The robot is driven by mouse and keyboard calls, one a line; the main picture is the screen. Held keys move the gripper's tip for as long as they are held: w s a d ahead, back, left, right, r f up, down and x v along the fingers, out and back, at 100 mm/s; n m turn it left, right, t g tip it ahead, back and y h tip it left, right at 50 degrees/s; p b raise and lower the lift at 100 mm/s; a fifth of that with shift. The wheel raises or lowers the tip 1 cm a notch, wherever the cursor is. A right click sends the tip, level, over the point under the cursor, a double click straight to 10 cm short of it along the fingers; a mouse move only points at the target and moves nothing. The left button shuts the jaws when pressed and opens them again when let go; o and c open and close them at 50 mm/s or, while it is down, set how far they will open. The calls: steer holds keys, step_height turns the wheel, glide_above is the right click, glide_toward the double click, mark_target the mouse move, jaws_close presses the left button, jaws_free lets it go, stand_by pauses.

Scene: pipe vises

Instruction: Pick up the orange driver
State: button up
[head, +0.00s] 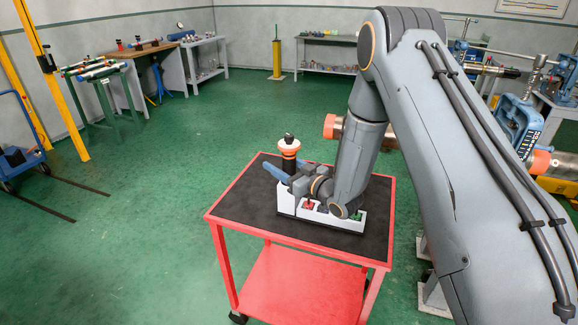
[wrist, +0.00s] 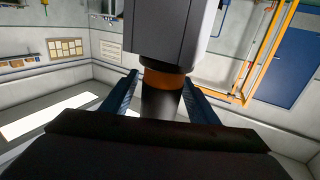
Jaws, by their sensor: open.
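The orange driver (head: 289,147) stands upright at the left end of a white holder (head: 286,203) on a red cart. It has a wide orange collar and a black top. My gripper (head: 279,170) reaches in from the right, just under the collar, its blue fingers pointing left around the driver's dark lower part. In the wrist view my gripper (wrist: 160,92) has its two blue fingers apart, on either side of a dark cylinder with an orange band (wrist: 163,79). I cannot tell whether either finger touches it. My arm hides part of the holder.
The holder also has a small red piece (head: 308,206) and a green piece (head: 355,215). The black cart top (head: 235,205) is bare at left. An orange-ended metal pipe (head: 333,126) is behind the cart.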

jaws_close()
steer(key=shift+r, duration=0.1)
steer(key=shift+w+r, duration=0.1)
step_height(320, 180, up, 18)
steer(key=b, duration=0.5)
stand_by(0.4)
steer(key=shift+d+f, duration=0.1)
steer(key=shift+f, duration=0.1)
